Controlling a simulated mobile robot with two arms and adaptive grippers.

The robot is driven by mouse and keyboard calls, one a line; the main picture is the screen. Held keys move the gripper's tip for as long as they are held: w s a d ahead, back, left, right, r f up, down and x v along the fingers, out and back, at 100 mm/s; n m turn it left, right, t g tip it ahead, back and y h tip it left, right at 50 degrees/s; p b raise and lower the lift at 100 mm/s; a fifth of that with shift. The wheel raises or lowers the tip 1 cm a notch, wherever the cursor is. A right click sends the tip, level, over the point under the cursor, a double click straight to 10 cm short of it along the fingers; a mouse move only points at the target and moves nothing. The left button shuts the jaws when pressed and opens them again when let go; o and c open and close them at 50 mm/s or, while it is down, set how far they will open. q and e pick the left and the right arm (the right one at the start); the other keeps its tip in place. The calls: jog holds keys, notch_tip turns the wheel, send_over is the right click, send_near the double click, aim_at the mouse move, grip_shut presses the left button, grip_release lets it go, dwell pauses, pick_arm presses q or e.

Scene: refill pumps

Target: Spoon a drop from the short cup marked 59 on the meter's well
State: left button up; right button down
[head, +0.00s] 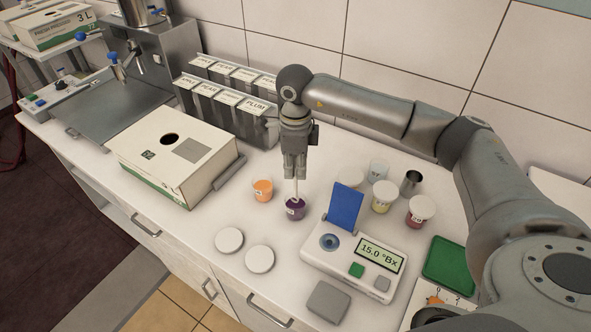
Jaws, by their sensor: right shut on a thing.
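My right gripper (295,176) points straight down and is shut on a thin white spoon (295,189). The spoon's lower end reaches into the mouth of a short cup with purple contents (296,211). Its tip is hidden there. A short cup with orange contents (262,192) stands just left of it. Both short cups carry small labels that I cannot read clearly. The meter (318,262) stands to the right with its blue flap (345,208) raised. Its round well (330,242) is exposed and its display (380,255) reads 15.0 °Bx. My left gripper is out of view.
Two white lids (229,240) lie in front of the cups. A grey pad (327,302) lies before the meter. A box with a hole (180,160) stands left, a green tray (449,266) right.

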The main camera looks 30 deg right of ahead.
jog(key=shift+r+p, duration=0.9)
jog(key=shift+r, duration=1.3)
